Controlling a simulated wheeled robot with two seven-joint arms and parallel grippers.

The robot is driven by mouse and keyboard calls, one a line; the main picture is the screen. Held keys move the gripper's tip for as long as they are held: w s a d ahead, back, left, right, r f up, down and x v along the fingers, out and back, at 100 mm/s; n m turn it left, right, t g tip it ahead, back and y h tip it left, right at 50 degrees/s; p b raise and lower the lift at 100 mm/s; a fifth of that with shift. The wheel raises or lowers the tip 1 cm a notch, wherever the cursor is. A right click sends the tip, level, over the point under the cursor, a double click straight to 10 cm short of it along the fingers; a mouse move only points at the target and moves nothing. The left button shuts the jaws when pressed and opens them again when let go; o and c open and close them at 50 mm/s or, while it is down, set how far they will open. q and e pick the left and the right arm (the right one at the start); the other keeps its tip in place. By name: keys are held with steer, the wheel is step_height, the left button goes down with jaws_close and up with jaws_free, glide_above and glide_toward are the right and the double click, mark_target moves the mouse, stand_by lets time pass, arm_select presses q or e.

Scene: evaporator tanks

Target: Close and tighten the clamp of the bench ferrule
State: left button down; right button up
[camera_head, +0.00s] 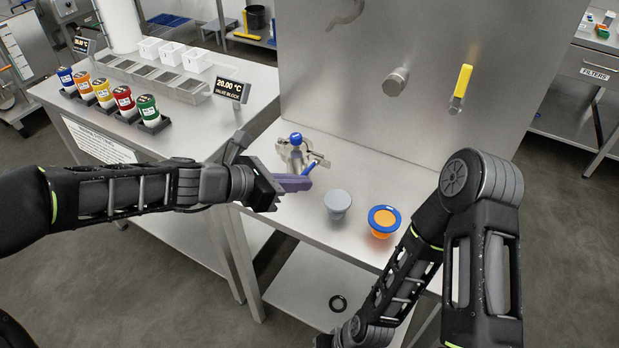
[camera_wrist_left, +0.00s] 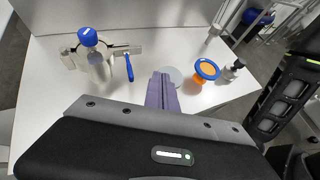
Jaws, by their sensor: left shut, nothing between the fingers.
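The bench ferrule is a metal fitting with a blue top (camera_head: 295,138) at the back left of the bench, also in the left wrist view (camera_wrist_left: 88,38). Metal clamp parts (camera_wrist_left: 122,50) stick out to both sides of it, appearing spread. A blue handle (camera_head: 311,167) hangs on the clamp's right side and shows in the left wrist view (camera_wrist_left: 129,68). My left gripper (camera_head: 309,181), with purple fingers, is shut and empty. It is just in front of the handle in the head view; contact cannot be told. In its wrist view, the fingers (camera_wrist_left: 161,84) are right of the handle.
A grey round-topped piece (camera_head: 338,201) and an orange piece with a blue ring (camera_head: 384,220) stand right of my left gripper. A steel panel (camera_head: 420,80) backs the bench. My right arm covers the right side. Colored-lidded jars (camera_head: 103,92) stand on the left table.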

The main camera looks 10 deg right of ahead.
arm_select(q)
steer(key=s+a+r, duration=0.2)
steer(key=s, duration=0.1)
steer(key=shift+s+a+r, duration=0.1)
steer(key=shift+r, duration=0.05)
stand_by(0.5)
steer(key=a+f+m+y, duration=0.1)
steer(key=a+f+m, duration=0.1)
steer(key=f, duration=0.1)
steer(key=a+f+m+y, duration=0.2)
steer(key=f+m, duration=0.1)
steer(key=f, duration=0.1)
steer(key=a+f+m+y, duration=0.1)
steer(key=a+f+m, duration=0.1)
steer(key=f+m, duration=0.1)
steer(key=shift+w+a+f+t, duration=0.1)
steer(key=shift+w+f+t, duration=0.2)
steer(key=shift+w+f, duration=0.1)
steer(key=s+a+f+m+y, duration=0.1)
steer(key=s+a+f+m, duration=0.1)
steer(key=f+m, duration=0.3)
steer(key=s+a+f+m+y, duration=0.2)
steer(key=f, duration=0.5)
steer(key=s+f+m+g, duration=0.5)
steer(key=s+f+m, duration=0.1)
steer(key=s+f, duration=1)
steer(key=shift+s+a, duration=0.2)
steer(key=shift+s, duration=1)
